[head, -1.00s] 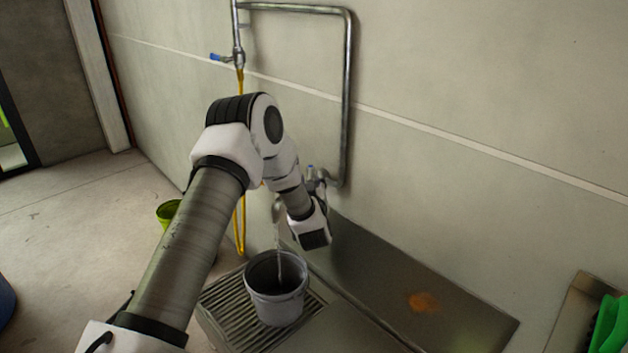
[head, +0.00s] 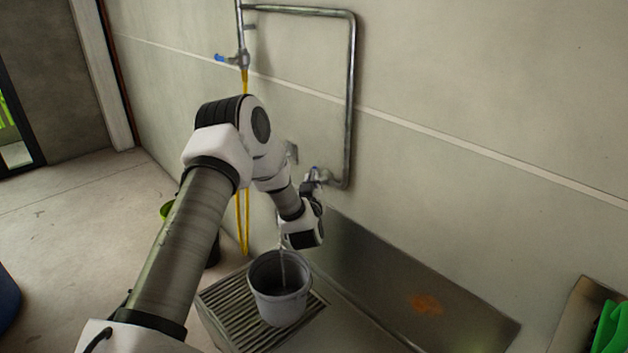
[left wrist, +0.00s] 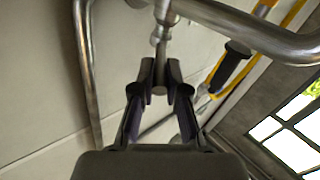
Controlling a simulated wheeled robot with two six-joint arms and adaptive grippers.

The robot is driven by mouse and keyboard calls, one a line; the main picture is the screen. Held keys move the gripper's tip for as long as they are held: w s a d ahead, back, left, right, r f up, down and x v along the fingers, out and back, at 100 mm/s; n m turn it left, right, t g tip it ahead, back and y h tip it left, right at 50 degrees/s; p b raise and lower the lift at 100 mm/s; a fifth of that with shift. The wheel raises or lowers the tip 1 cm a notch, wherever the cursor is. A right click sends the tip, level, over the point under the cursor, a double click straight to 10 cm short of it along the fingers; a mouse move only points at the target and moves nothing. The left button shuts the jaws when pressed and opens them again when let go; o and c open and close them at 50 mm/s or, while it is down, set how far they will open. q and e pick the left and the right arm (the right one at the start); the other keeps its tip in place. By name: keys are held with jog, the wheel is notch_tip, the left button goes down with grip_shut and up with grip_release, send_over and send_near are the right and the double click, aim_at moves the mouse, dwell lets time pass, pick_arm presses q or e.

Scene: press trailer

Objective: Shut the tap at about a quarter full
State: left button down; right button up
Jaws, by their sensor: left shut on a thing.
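A grey bucket (head: 280,303) stands upright on the slatted grate in the head view. A thin stream of water (head: 282,268) falls into it; its level cannot be made out in the dark inside. The lower tap (head: 314,177) is on the wall pipe just above and right of my left wrist, and its spout is mostly hidden by my arm. My left gripper (left wrist: 160,88) is shut on the tap's metal lever (left wrist: 158,55), which lies between its fingers in the left wrist view. My right gripper is not in view.
A metal pipe (head: 349,100) runs down the wall. A second, blue-handled tap (head: 222,58) with a yellow hose (head: 243,222) is higher up. A steel sink surface (head: 390,275) with an orange stain lies right. Green things (head: 608,330) are at the right edge.

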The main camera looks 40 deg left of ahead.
pick_arm(q)
jog(key=shift+s+a+m+t+h+p, duration=0.25)
jog(key=shift+a+m+t+h+p, duration=0.5)
jog(key=shift+m+h, duration=1)
jog(key=shift+s+a+m+t+h+p, duration=0.45)
jog(key=shift+a+m+h, duration=0.6)
jog(key=shift+h, duration=1.25)
jog(key=shift+s+a+m+t+h+p, duration=0.1)
jog(key=shift+a+m+t+h+p, duration=0.55)
jog(key=shift+m+h, duration=1.15)
jog(key=shift+a+n+h, duration=0.2)
jog(key=shift+n+h, duration=0.05)
jog(key=shift+n, duration=0.05)
jog(key=c, duration=1.2)
grip_release()
